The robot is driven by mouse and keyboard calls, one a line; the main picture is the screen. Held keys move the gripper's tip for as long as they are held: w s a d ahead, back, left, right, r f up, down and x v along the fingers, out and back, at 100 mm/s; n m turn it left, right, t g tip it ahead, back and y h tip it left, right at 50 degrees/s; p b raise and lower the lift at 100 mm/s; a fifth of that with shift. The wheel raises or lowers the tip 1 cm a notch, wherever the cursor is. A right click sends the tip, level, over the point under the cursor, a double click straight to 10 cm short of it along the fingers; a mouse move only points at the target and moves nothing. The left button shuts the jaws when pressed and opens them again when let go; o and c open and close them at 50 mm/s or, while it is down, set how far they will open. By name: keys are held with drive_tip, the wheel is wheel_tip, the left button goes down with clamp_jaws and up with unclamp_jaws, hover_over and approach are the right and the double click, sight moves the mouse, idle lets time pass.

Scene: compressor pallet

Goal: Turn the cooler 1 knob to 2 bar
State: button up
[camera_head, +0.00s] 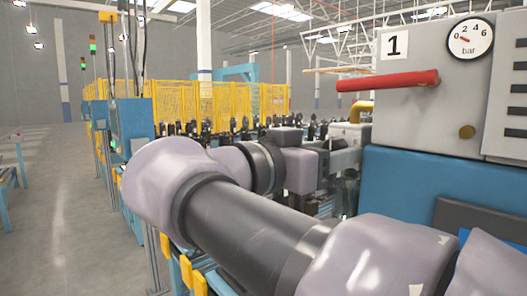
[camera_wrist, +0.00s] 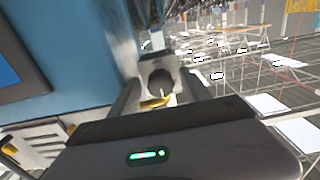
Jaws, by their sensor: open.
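The cooler panel (camera_head: 440,120), marked with a black 1, stands at the right in the head view. Its round gauge (camera_head: 470,39) reads 0 to 6 bar, with the red needle pointing left, close to 0. A small round brass-brown knob (camera_head: 467,131) sits on the panel below the gauge. A red bar handle (camera_head: 388,81) sticks out to the left above it. My gripper (camera_head: 345,160) is left of the panel, partly hidden behind its edge, well apart from the knob.
A blue panel face (camera_wrist: 70,50) fills the left of the wrist view, close beside my gripper. A yellow pipe (camera_head: 360,110) stands behind the panel's left edge. Yellow fencing (camera_head: 240,100) is farther back. The floor (camera_head: 70,200) at the left is clear.

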drive_tip(key=shift+s+a, duration=0.2)
drive_tip(key=shift+a, duration=0.05)
drive_tip(key=shift+c, duration=0.5)
clamp_jaws()
drive_tip(key=shift+r, duration=0.1)
drive_tip(key=shift+n+p, duration=2.3)
drive_tip(key=shift+n, duration=3.6)
drive_tip(key=shift+o, duration=0.5)
unclamp_jaws()
drive_tip(key=shift+d, duration=0.15)
